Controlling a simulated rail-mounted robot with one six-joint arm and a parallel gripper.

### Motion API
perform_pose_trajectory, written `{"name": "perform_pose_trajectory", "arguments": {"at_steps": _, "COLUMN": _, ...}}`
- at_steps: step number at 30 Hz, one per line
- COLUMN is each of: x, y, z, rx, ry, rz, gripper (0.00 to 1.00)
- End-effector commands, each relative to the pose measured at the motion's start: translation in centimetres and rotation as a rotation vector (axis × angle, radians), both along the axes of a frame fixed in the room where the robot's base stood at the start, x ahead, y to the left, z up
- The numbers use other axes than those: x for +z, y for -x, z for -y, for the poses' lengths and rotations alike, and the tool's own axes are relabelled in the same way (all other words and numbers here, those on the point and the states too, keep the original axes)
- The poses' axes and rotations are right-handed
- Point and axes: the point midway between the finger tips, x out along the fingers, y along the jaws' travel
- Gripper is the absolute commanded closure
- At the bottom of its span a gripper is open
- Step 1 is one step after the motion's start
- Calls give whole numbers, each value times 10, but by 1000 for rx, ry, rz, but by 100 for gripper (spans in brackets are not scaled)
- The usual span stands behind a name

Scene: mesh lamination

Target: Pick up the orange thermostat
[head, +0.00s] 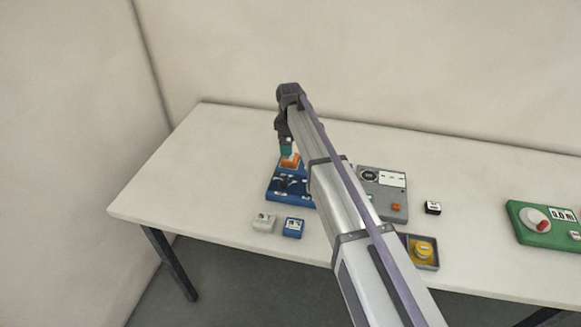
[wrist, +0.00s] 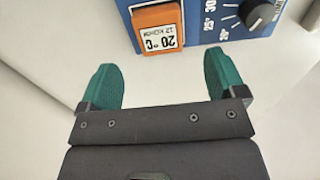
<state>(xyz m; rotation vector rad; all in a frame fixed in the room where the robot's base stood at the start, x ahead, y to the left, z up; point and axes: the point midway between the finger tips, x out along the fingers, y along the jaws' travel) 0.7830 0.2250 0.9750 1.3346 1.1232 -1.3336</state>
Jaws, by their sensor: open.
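The orange thermostat (head: 290,161) sits at the back left of a blue panel (head: 283,196) on the white table. In the wrist view the thermostat (wrist: 158,29) shows a white label reading 20 °C, and the blue panel (wrist: 205,22) carries a dark knob and a dial scale. My gripper (head: 287,149) is above the thermostat in the head view. In the wrist view my gripper (wrist: 163,78) has its two green fingers spread apart, with nothing between them. The thermostat lies just beyond the fingertips, roughly centred between them. My arm hides part of the blue panel.
A white block (head: 264,222) and a blue block (head: 293,227) lie in front of the panel. A grey panel (head: 390,212), a small black-and-white block (head: 432,208), a tray with a yellow part (head: 424,249) and a green panel (head: 530,232) stand to the right. The table's left side is clear.

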Motion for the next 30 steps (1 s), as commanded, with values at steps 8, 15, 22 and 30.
{"name": "perform_pose_trajectory", "arguments": {"at_steps": 8, "x": -24, "y": 0, "z": 0, "rx": -1, "ry": 0, "rz": 0, "gripper": 11}}
{"name": "perform_pose_trajectory", "arguments": {"at_steps": 15, "x": -69, "y": 0, "z": 1, "rx": -2, "ry": 0, "rz": 0, "gripper": 11}}
{"name": "perform_pose_trajectory", "arguments": {"at_steps": 22, "x": -66, "y": 0, "z": 1, "rx": -2, "ry": 0, "rz": 0, "gripper": 11}}
{"name": "perform_pose_trajectory", "arguments": {"at_steps": 30, "x": -66, "y": 0, "z": 1, "rx": -2, "ry": 0, "rz": 0, "gripper": 35}}
